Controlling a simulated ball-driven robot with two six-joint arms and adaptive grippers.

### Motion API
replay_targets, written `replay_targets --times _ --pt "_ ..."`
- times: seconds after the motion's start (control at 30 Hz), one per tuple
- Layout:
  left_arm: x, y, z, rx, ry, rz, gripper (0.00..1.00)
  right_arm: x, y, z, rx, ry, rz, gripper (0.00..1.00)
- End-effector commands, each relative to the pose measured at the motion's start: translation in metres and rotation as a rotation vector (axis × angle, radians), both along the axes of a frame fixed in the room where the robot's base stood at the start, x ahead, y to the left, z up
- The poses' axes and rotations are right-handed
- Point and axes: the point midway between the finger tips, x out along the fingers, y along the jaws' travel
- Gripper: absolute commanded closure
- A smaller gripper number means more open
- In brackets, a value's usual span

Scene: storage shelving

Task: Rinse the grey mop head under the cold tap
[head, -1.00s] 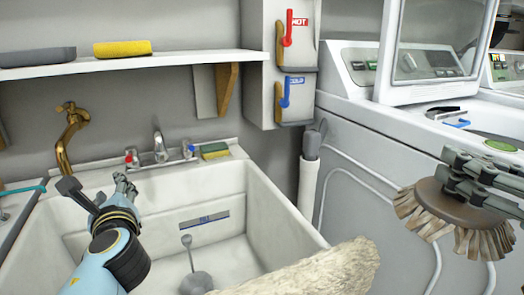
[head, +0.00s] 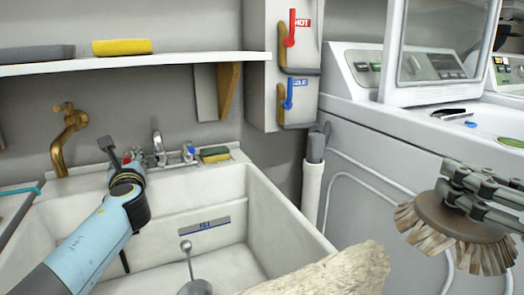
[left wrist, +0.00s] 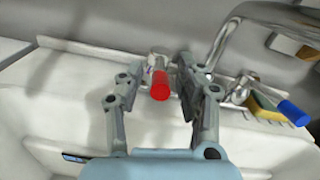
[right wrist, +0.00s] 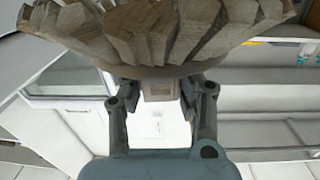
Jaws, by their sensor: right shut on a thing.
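A mop head (head: 450,222), a brown disc with grey-tan strips, hangs at the right, in front of the washer. My right gripper (head: 475,192) is shut on it; the right wrist view shows its stub (right wrist: 160,90) between the fingers. The sink (head: 285,205) has a chrome spout (head: 157,143), a red tap handle (left wrist: 159,86) at its left and a blue tap handle (left wrist: 293,112) at its right. My left gripper (left wrist: 157,75) is open, with the red handle showing between its fingers; contact cannot be told. It also shows at the sink's back edge (head: 122,158).
A yellow-green sponge (head: 214,154) lies right of the taps. A brass tap (head: 66,142) is at the left. A shelf (head: 180,61) runs above. A shaggy beige thing (head: 340,272) covers the sink's front right. A grey plunger-like object (head: 195,286) stands in the basin.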

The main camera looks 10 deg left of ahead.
Motion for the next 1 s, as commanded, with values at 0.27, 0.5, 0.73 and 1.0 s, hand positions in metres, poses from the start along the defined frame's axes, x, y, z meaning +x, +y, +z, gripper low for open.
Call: replay_targets --times 0.27,0.5,0.73,1.0 --pt "0.0029 0.0021 0.0008 -0.001 -0.001 0.0 0.64 0.0 0.0001 0.0 0.0 -0.001 0.0 1.0" --pt "0.0027 0.0019 0.0007 -0.001 -0.001 0.0 0.9 0.0 0.0001 0.0 0.0 -0.001 0.0 1.0" --pt "0.0027 0.0018 0.0005 -0.001 -0.001 0.0 1.0 0.0 0.0001 0.0 0.0 -0.001 0.0 1.0" --pt "0.0021 0.003 0.0008 0.0 0.0 -0.008 1.0 0.0 0.0001 0.0015 0.001 -0.002 0.0 1.0"
